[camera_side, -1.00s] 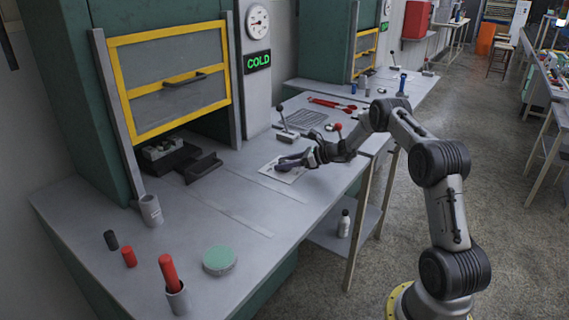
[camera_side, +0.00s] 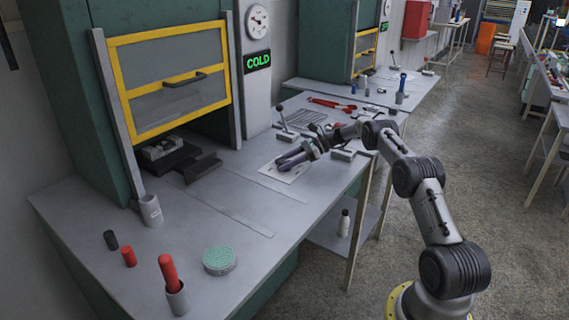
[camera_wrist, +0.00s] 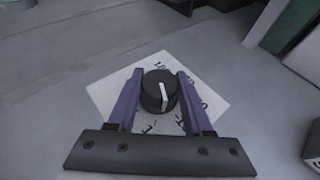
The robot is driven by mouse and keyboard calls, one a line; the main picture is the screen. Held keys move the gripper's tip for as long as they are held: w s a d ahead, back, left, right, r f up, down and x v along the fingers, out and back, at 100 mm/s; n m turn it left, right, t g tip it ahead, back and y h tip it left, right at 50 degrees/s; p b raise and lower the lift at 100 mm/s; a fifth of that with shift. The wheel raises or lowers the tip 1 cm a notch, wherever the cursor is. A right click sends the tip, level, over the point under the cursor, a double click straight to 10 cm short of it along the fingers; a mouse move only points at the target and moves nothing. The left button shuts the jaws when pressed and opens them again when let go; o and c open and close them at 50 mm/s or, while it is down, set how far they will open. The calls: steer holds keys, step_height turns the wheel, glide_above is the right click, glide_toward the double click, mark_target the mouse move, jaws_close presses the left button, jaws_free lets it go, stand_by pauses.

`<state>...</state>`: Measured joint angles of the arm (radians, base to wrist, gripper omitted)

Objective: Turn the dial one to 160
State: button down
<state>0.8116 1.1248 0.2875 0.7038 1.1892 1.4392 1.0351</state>
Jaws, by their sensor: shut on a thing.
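The dial (camera_wrist: 158,92) is a round black knob with a white pointer line. It sits on a white sheet with printed marks (camera_wrist: 207,98); the marks are too blurred to read. My gripper (camera_wrist: 157,80) has its two purple fingers on either side of the dial, shut on it. In the side view my gripper (camera_side: 288,163) is low over the white sheet (camera_side: 272,174) on the bench, and it hides the dial there.
A lever on a grey base (camera_side: 286,134) stands just behind my gripper. A green "COLD" sign (camera_side: 258,62) hangs under a round gauge (camera_side: 257,21). A green round pad (camera_side: 219,260) and red and black cylinders lie at the near left. The bench's middle is clear.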

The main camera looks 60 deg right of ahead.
stand_by(0.3)
steer(key=shift+c, duration=1.5)
jaws_free()
steer(key=shift+v, duration=3.75)
